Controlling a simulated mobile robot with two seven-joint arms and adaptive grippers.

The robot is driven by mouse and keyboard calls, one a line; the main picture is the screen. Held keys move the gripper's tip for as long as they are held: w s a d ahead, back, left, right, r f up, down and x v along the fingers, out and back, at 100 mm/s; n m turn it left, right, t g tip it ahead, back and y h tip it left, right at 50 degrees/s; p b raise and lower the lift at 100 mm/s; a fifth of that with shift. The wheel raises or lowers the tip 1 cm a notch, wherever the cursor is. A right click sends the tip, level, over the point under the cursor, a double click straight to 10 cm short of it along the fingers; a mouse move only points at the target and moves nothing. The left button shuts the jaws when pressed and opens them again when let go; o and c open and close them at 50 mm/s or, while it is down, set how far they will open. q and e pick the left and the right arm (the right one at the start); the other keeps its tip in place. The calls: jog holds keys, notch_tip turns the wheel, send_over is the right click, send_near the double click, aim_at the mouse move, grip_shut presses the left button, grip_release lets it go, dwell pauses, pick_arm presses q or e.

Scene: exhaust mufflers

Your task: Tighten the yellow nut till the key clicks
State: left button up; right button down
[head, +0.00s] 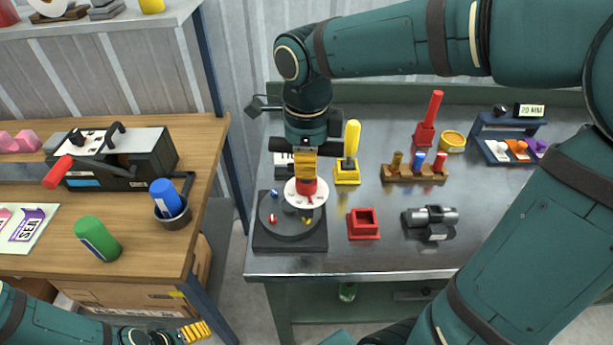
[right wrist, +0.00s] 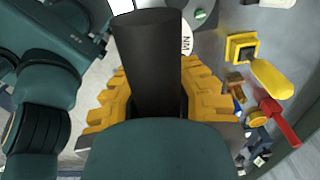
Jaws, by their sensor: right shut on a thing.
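My right gripper (head: 305,165) is shut on the black handle (right wrist: 147,65) of a key, which stands roughly upright. The key has a white round dial (head: 306,192) marked NM and a red part above it. It is over the right side of a round grey plate on a black base (head: 290,240). The yellow nut (head: 307,221) shows just below the dial, partly hidden by the key; I cannot tell whether the key's tip sits on it. A blue nut (head: 274,194) and a red nut (head: 272,218) are on the plate's left. My left gripper (head: 195,331) is low at the left, its opening unclear.
A yellow-handled tool (head: 352,138) stands in a yellow holder close right. An empty red holder (head: 363,224) is in front of it. A red-handled tool (head: 434,105), a wooden rack (head: 414,174) and a muffler-like cylinder (head: 431,216) are further right. A wooden bench (head: 130,255) is left, across a gap.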

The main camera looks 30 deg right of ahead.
jog(key=shift+r+p, duration=1.3)
jog(key=shift+r, duration=0.6)
dwell(0.9)
